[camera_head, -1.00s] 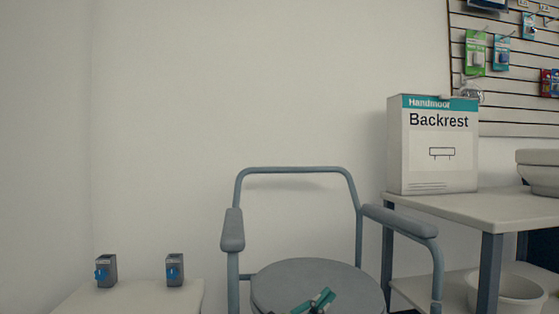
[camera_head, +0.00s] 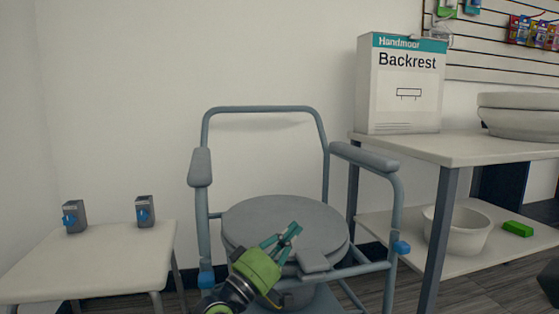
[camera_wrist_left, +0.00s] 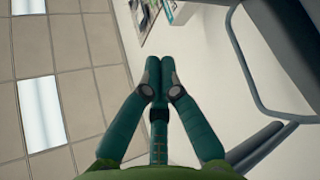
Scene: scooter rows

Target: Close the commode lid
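The commode (camera_head: 322,150) is a grey-blue tube-framed chair with two padded arms. Its round grey lid (camera_head: 250,212) lies flat over the seat in the head view. My left gripper (camera_head: 295,230), green with teal fingers, overlaps the front of the lid in that view; contact cannot be told. In the left wrist view its fingertips (camera_wrist_left: 160,65) meet with nothing between them. Part of the grey frame (camera_wrist_left: 247,70) shows at the right there. The gripper hides part of the lid's front edge. My right gripper is out of view.
A low white table (camera_head: 95,258) with two small grey-and-blue items stands left. A shelf table (camera_head: 470,148) at right carries a Backrest box (camera_head: 405,95) and a white basin. A bowl (camera_head: 458,238) and green block (camera_head: 517,229) sit below. The wall is close behind.

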